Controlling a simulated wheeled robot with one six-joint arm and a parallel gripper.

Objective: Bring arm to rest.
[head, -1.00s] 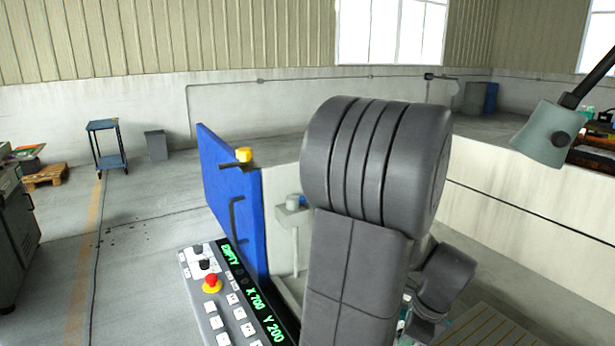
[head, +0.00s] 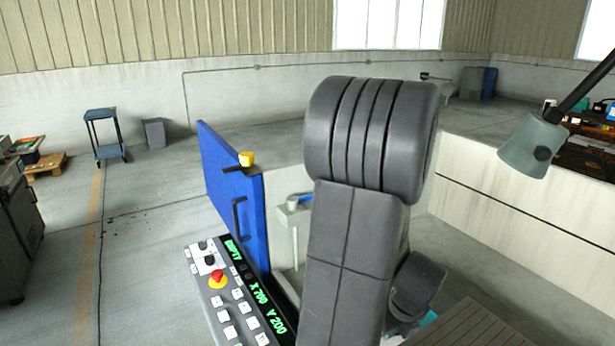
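My arm stands large in the middle of the head view, its thick grey links rising from the bottom edge to a ribbed joint. A lower link of mine bends down at the right of it. My gripper is not visible; it is hidden behind the arm or out of the frame, so what it holds cannot be seen.
A blue door (head: 231,200) with a yellow knob stands open left of my arm. A slatted table (head: 470,328) lies low right. A lamp (head: 533,146) hangs at right. Floor at left is open.

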